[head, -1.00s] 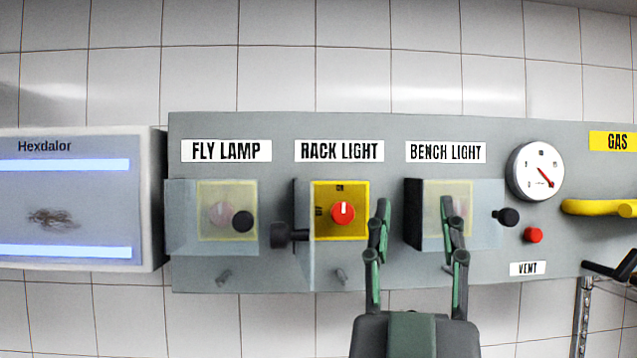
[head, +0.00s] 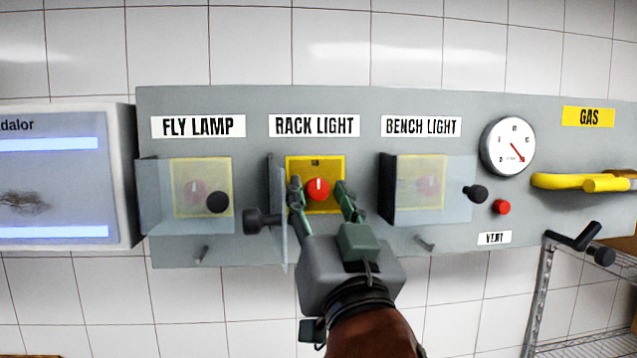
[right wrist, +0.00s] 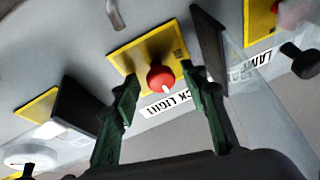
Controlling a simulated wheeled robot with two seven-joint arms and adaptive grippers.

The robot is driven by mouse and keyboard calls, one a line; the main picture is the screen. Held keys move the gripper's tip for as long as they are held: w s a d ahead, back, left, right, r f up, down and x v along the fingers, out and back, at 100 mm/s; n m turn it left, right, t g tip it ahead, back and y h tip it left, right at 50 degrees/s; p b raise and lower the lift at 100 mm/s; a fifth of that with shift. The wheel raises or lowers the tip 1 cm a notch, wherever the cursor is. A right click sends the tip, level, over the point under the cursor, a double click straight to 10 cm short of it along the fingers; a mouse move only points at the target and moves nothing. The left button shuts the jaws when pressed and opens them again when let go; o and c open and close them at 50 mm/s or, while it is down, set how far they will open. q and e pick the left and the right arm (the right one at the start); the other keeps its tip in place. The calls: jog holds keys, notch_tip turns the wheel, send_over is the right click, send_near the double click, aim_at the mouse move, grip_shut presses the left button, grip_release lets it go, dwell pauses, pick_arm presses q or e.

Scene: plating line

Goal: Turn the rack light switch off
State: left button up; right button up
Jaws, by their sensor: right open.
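The rack light switch is a red round knob (head: 318,189) with a white mark pointing up, on a yellow plate (head: 331,165) under the RACK LIGHT label (head: 314,125). Its clear cover (head: 277,180) is swung open to the left, seen nearly edge-on, with a black handle (head: 262,221). My right gripper (head: 319,191) is open, its green fingers on either side of the knob in the head view. In the right wrist view the knob (right wrist: 160,78) shows between the fingertips, with no clear contact. My left gripper is not in view.
Closed clear covers stand over the fly lamp switch (head: 190,208) and the bench light switch (head: 428,205), close on either side. A gauge (head: 508,146), a red vent button (head: 502,207) and a yellow gas handle (head: 560,181) are to the right.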

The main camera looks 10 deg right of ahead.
jog(key=shift+a, duration=0.15)
jog(key=shift+c, duration=0.4)
grip_shut()
